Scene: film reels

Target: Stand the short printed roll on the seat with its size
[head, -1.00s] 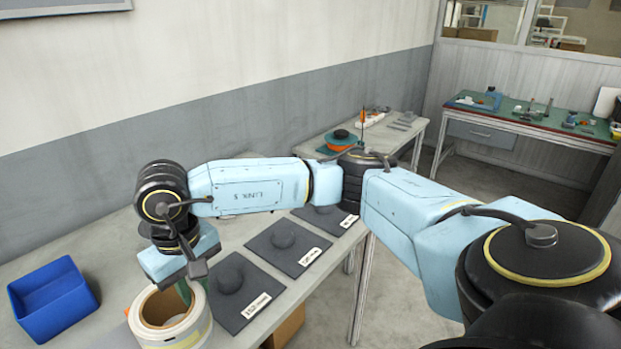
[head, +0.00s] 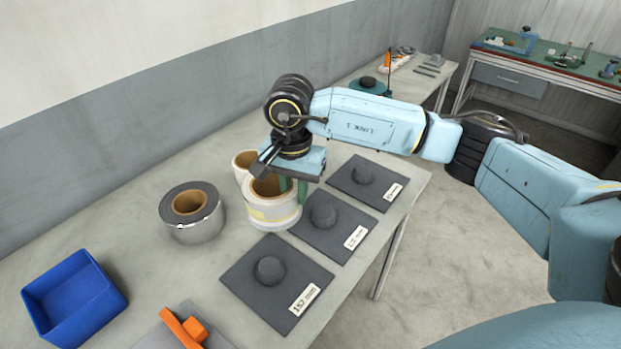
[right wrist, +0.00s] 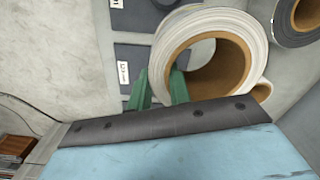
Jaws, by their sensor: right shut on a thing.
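The printed roll (head: 275,212), white with a yellowish band and a brown core, is in my right gripper (head: 292,190). Its green fingers pinch the roll's wall, one inside the core and one outside. The right wrist view shows the roll (right wrist: 203,22) and both fingers (right wrist: 160,88) too. The roll is upright beside the left corner of the middle seat; I cannot tell whether it touches the table. Three dark seats with round domes lie in a row: the near one (head: 240,283) labelled 152 mm, the middle one (head: 325,242) and the far one (head: 350,195), whose labels are too small to read.
Another white roll (head: 243,160) stands close behind the held one, partly hidden. A silver roll with a dark top (head: 190,215) stands to the left. A blue bin (head: 75,305) and an orange tool (head: 185,328) are at the near left. The table between bin and silver roll is clear.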

